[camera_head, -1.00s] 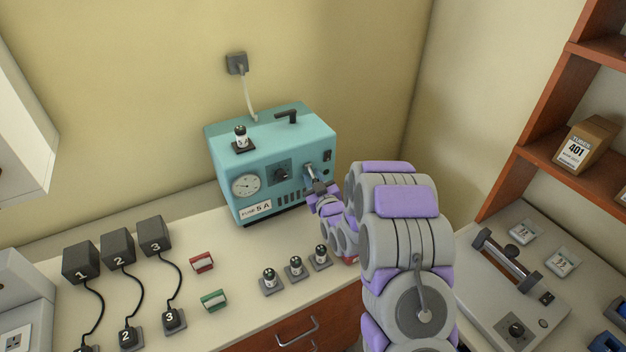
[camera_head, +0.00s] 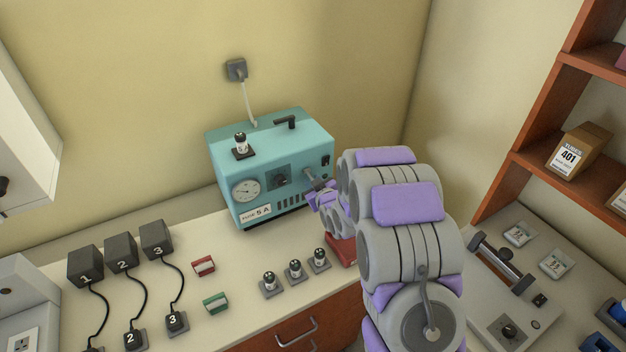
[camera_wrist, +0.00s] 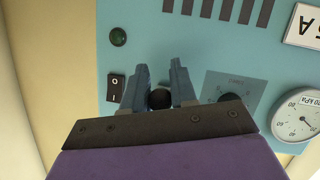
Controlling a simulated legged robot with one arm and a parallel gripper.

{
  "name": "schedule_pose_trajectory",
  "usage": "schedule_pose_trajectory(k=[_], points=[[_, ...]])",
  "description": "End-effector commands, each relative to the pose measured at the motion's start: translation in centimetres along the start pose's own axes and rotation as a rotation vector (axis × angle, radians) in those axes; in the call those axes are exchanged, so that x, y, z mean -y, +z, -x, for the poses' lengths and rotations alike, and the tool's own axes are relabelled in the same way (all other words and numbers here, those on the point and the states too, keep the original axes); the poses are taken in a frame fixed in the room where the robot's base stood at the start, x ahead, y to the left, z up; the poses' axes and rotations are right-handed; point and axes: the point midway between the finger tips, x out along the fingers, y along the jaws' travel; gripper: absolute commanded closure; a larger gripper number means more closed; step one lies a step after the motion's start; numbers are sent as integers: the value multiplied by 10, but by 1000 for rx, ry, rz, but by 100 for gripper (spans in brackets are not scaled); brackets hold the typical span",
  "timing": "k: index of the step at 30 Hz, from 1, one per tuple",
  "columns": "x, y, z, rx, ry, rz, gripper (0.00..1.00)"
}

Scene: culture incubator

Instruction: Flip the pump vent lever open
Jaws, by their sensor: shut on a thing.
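The teal pump (camera_head: 280,165) stands on the counter against the back wall, with a gauge, a dark knob and a "5 A" fuse label on its front. My gripper (camera_head: 314,184) is at the right part of the pump's front face, partly hidden by my arm. In the wrist view my gripper (camera_wrist: 159,90) has its two blue fingers on either side of a dark round-ended piece, which I take to be the vent lever (camera_wrist: 160,99). The fingers are shut on it. The rest of the lever is hidden behind the gripper's body, so its angle cannot be told.
A rocker switch (camera_wrist: 115,88) and a green lamp (camera_wrist: 118,37) lie beside the fingers; a knob (camera_wrist: 230,97) is on the other side. Several fuses (camera_head: 294,269), red and green blocks, and numbered black adapters (camera_head: 121,252) stand on the counter.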

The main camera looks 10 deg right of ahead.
Motion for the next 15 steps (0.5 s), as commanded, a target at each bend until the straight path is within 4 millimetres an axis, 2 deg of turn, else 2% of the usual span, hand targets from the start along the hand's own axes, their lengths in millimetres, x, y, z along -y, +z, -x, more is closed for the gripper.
schedule_pose_trajectory(k=[1,2,15], points=[[-3,-10,2,35,-10,10,100],[-4,-12,3,58,-17,15,100],[-8,-27,10,434,-122,75,100]])
